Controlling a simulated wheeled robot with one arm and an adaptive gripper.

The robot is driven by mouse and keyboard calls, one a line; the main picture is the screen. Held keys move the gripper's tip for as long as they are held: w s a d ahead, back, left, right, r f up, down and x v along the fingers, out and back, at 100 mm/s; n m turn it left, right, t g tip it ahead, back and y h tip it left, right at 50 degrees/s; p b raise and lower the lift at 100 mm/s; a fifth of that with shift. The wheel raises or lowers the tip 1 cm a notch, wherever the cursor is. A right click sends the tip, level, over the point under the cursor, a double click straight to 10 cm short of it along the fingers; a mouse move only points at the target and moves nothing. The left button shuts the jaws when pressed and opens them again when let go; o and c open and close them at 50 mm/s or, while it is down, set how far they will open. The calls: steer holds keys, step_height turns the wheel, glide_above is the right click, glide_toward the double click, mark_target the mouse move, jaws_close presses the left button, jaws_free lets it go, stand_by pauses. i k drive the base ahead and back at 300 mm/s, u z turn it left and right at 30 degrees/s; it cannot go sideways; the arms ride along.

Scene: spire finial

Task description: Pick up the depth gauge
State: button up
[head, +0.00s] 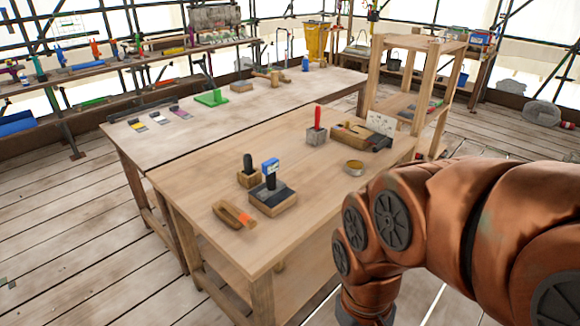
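What looks like the depth gauge (270,168) is a small upright tool with a blue head and a dark stem. It stands on a wooden block with a dark top (273,200), on the near wooden table (210,175). My copper-coloured arm fills the right side of the head view and bends down beyond the table's right edge. My gripper is out of the picture, so its fingers and anything in them are hidden.
Beside the gauge are a block with a black-handled tool (248,170) and a wooden piece with an orange part (236,216). Farther back are a red-handled tool in a grey block (317,128), a round tin (354,167) and a wooden tray (345,134). The table's front middle is clear.

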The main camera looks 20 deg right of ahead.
mark_target(269, 168)
steer(key=u, duration=0.55)
steer(key=k, duration=0.65)
steer(key=z, duration=0.05)
steer(key=i, duration=0.55)
steer(key=z, duration=0.5)
steer(key=i, duration=0.65)
steer(key=u, duration=0.7)
steer(key=i, duration=0.45)
steer(key=u, duration=0.5)
